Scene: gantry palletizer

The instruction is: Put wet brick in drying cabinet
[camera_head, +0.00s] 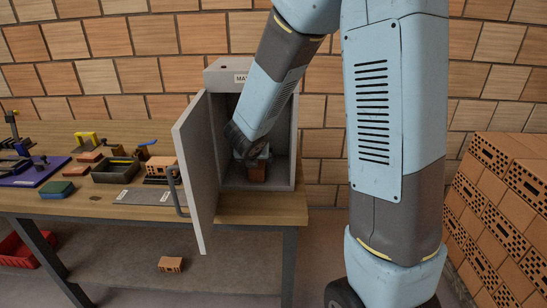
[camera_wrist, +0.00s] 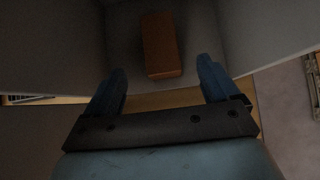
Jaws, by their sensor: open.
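The grey drying cabinet (camera_head: 232,101) stands at the right end of the wooden table, its door (camera_head: 194,165) swung open to the left. A brown-orange brick (camera_head: 257,172) rests inside on the cabinet floor. In the wrist view the brick (camera_wrist: 161,45) lies ahead of and between the fingertips, apart from them. My gripper (camera_wrist: 161,80) is open and empty, with one blue finger on each side. In the head view my arm reaches into the cabinet and my wrist hides part of the interior above the brick.
On the table (camera_head: 285,208) left of the door are a grey plate (camera_head: 140,197), a dark mould box (camera_head: 115,171) and a blue tray (camera_head: 33,172). Bricks are stacked at the right (camera_head: 500,200). A loose brick (camera_head: 171,264) lies below the table. The cabinet walls are close around my gripper.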

